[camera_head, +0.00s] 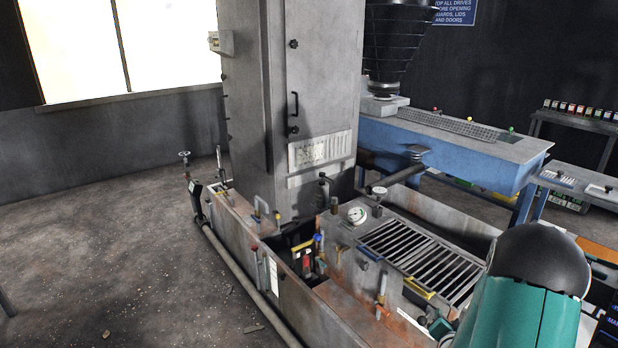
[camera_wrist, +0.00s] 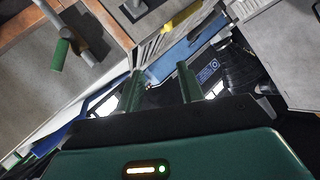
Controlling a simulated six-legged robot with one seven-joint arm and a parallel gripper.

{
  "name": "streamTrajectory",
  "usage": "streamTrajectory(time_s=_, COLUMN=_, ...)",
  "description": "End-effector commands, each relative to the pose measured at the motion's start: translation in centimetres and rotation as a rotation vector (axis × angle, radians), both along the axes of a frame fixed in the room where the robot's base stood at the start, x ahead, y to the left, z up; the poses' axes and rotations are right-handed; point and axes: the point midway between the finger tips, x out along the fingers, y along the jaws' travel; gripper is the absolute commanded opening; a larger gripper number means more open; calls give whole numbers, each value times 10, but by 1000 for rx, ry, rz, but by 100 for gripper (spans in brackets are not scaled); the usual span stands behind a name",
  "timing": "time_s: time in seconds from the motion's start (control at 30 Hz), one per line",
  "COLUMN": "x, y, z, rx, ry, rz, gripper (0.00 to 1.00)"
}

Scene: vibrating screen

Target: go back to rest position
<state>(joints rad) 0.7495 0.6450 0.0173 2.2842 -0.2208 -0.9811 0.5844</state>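My gripper (camera_wrist: 160,72) shows in the wrist view as two green fingers, set apart with nothing between them. It is open and empty. In the head view, a green and black part of my arm fills the lower right, and the fingers do not show there. The wrist picture is strongly tilted, with the blue vibrating screen (camera_wrist: 190,50) beyond the fingers. In the head view the blue vibrating screen (camera_head: 455,150) stands at the right, behind the grated machine base.
A tall grey cabinet (camera_head: 325,90) stands on the machine base. A slatted grate (camera_head: 420,255), a round gauge (camera_head: 357,215) and several valves and levers are close to my arm. A shelf with small jars (camera_head: 580,111) is at far right. The floor (camera_head: 110,250) at left is mostly clear.

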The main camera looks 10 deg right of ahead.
Motion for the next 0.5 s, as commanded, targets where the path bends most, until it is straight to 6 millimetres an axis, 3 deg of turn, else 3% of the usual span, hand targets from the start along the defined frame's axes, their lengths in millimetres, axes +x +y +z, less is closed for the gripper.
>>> streamTrajectory(time_s=0.03, x=11, y=12, z=21, rx=-18, ry=30, rz=31, gripper=38)
streamTrajectory(time_s=0.23, x=30, y=63, z=79, rx=-64, ry=180, rz=137, gripper=38)
streamTrajectory(time_s=0.5, x=23, y=145, z=151, rx=-116, ry=362, rz=291, gripper=38)
